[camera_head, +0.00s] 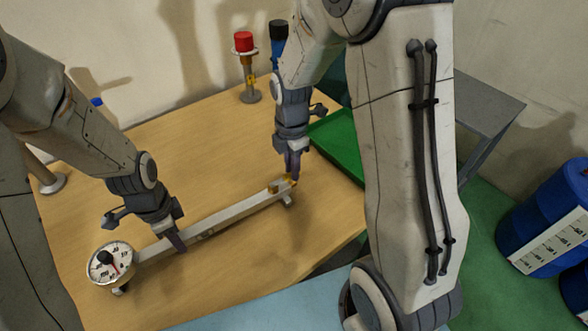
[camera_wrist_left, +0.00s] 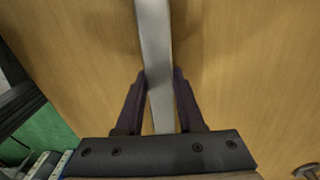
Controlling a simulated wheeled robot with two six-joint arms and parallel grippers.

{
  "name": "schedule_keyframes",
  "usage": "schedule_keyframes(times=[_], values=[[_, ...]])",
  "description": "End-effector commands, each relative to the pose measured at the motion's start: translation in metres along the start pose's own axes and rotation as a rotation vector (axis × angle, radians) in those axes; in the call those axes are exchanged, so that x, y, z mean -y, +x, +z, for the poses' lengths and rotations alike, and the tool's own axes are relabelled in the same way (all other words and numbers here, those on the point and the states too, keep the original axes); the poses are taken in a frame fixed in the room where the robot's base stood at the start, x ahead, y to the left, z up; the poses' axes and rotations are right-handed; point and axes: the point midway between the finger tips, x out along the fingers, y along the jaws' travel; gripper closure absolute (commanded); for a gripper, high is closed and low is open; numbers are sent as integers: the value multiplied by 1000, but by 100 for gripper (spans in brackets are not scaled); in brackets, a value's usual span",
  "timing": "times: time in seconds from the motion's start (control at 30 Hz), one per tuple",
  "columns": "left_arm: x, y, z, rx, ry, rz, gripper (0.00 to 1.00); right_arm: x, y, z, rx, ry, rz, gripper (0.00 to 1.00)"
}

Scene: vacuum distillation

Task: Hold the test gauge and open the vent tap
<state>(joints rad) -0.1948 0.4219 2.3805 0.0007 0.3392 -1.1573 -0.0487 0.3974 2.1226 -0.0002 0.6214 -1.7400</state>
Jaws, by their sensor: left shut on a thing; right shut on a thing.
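The test gauge has a round white dial (camera_head: 110,262) with a dark centre knob at the near left of the table. A long pale metal bar (camera_head: 235,210) runs from the dial up to the right. My left gripper (camera_head: 176,238) is shut on this bar a little right of the dial. In the left wrist view the bar passes between the two dark fingers (camera_wrist_left: 160,105). A small brass vent tap (camera_head: 281,186) sits at the bar's far right end. My right gripper (camera_head: 293,170) points down and is shut on the tap, its fingertips partly hiding it.
A red-topped post (camera_head: 246,70) stands at the back of the wooden table (camera_head: 205,130), beside a dark blue and black item (camera_head: 279,40). A green tray (camera_head: 340,146) lies right of my right gripper. Blue drums (camera_head: 548,222) stand on the floor at right.

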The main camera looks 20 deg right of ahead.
Motion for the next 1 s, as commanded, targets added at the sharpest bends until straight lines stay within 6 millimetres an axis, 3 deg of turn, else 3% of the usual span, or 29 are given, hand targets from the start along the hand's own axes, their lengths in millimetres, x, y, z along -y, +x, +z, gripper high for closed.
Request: schedule_keyframes(times=[0.3, 0.33, 0.4, 0.77, 1.0], values=[[0, 0, 0, 0, 3, 0, 100, -1, 0, 0, 0, -23, 0, 100], [0, 0, 0, 0, 3, 0, 100, -1, 0, 0, 0, -22, 0, 67], [0, 0, 0, 0, 3, 0, 100, -1, 0, 0, 0, -22, 0, 48], [0, 0, 0, 0, 1, 0, 100, -2, -4, 0, 0, -19, 1, 48], [0, 0, 0, 0, 0, 0, 100, -3, -43, 0, 1, -19, 7, 48]])
